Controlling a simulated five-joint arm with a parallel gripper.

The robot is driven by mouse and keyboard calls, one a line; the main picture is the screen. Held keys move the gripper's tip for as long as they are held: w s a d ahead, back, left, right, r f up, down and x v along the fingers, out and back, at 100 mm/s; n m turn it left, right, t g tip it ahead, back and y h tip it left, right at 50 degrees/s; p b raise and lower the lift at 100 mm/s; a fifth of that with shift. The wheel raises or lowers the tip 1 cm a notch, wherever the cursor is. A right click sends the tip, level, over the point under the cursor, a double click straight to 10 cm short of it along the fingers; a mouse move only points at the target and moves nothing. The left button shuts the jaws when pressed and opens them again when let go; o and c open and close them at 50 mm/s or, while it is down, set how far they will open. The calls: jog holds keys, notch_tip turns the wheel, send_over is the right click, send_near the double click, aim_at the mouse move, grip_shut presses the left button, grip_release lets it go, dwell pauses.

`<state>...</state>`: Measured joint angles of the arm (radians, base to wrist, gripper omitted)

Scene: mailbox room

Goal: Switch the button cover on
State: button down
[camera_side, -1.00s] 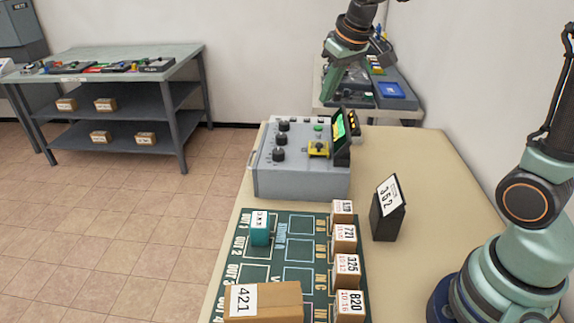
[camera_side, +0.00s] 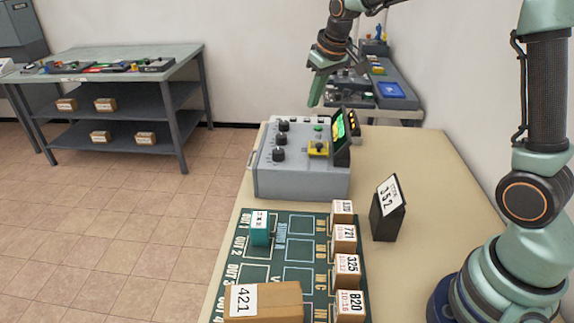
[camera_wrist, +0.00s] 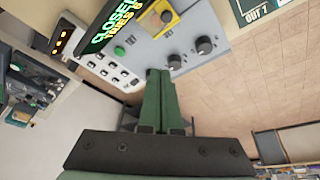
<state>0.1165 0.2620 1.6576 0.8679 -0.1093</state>
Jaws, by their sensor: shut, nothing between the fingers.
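The yellow button cover (camera_side: 318,149) sits on top of the grey control box (camera_side: 300,181), just left of its tilted screen. It also shows in the wrist view (camera_wrist: 163,14) near the top edge, partly cut off by the frame. Whether the cover is up or down is hard to tell. My gripper (camera_side: 314,103) hangs above the back of the box with its fingers pointing down, apart from the cover. In the wrist view its green fingers (camera_wrist: 158,73) are together and empty, in front of the box's knob side.
The box carries black knobs (camera_side: 279,154), a green button (camera_side: 318,128) and a screen (camera_side: 340,130) reading "CLOSED" in the wrist view. A black numbered stand (camera_side: 387,212) is right of the box. A green board with cartons (camera_side: 262,301) lies in front.

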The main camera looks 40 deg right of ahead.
send_over(311, 146)
jog(key=w, duration=0.2)
notch_tip(311, 146, down, 8)
jog(key=shift+w+a+f, duration=0.1)
jog(key=shift+a+f, duration=0.05)
jog(key=shift+f, duration=0.05)
jog(key=shift+s+f, duration=0.2)
jog(key=shift+s, duration=0.8)
jog(key=shift+s+f, duration=0.2)
jog(key=shift+s, duration=0.75)
jog(key=shift+s+a, duration=1.9)
jog(key=shift+w+r, duration=0.1)
jog(key=shift+w, duration=0.3)
jog(key=w, duration=0.1)
jog(key=w+r, duration=0.1)
jog(key=w, duration=0.1)
jog(key=shift+r, duration=0.2)
jog(key=v, duration=0.9)
jog(key=shift+s+d+r, duration=0.15)
